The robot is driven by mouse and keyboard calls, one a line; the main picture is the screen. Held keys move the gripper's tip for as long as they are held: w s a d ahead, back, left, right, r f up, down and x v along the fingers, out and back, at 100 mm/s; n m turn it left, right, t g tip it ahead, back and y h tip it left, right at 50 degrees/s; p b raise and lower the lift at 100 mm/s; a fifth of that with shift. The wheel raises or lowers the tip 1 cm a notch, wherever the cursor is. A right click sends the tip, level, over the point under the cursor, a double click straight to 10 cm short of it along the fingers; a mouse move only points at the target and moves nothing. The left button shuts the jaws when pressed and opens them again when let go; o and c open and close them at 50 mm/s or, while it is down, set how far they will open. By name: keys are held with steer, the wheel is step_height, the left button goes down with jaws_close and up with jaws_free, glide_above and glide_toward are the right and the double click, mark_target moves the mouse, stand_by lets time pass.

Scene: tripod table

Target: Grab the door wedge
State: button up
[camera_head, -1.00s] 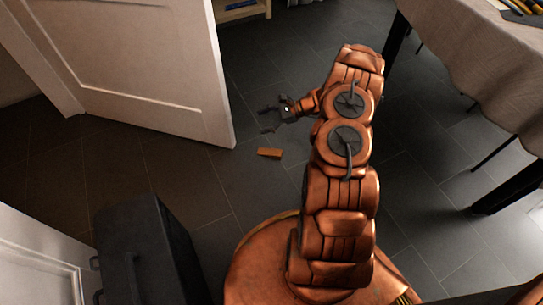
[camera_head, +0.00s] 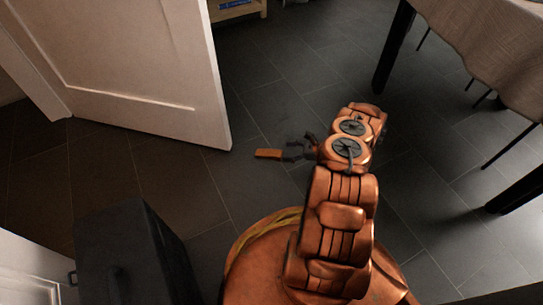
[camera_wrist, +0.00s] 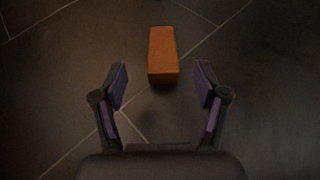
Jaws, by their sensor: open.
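The door wedge is a small orange-brown block (camera_head: 268,154) lying on the dark tiled floor near the free edge of the white door. In the wrist view the wedge (camera_wrist: 163,55) lies just ahead of the fingertips, roughly centred between them. My gripper (camera_head: 291,152) is low over the floor, just right of the wedge in the head view. Its two fingers stand apart with nothing between them, as the wrist view of my gripper (camera_wrist: 161,82) also shows. The near end of the wedge is close to the line of the fingertips.
An open white door (camera_head: 130,70) stands to the left of the wedge. A dark box-like object (camera_head: 130,255) is at the lower left. A cloth-covered table (camera_head: 485,40) with dark legs stands at the right. The floor around the wedge is clear.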

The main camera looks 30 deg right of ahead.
mark_target(276, 153)
steer(key=b+x, duration=0.1)
steer(key=x, duration=0.1)
steer(key=b+x, duration=0.2)
steer(key=x, duration=0.1)
steer(key=f+b+x, duration=0.1)
steer(key=x, duration=0.1)
steer(key=shift+d+f, duration=0.15)
steer(key=shift+w, duration=0.2)
steer(key=c, duration=1.3)
steer(key=shift+o, duration=0.2)
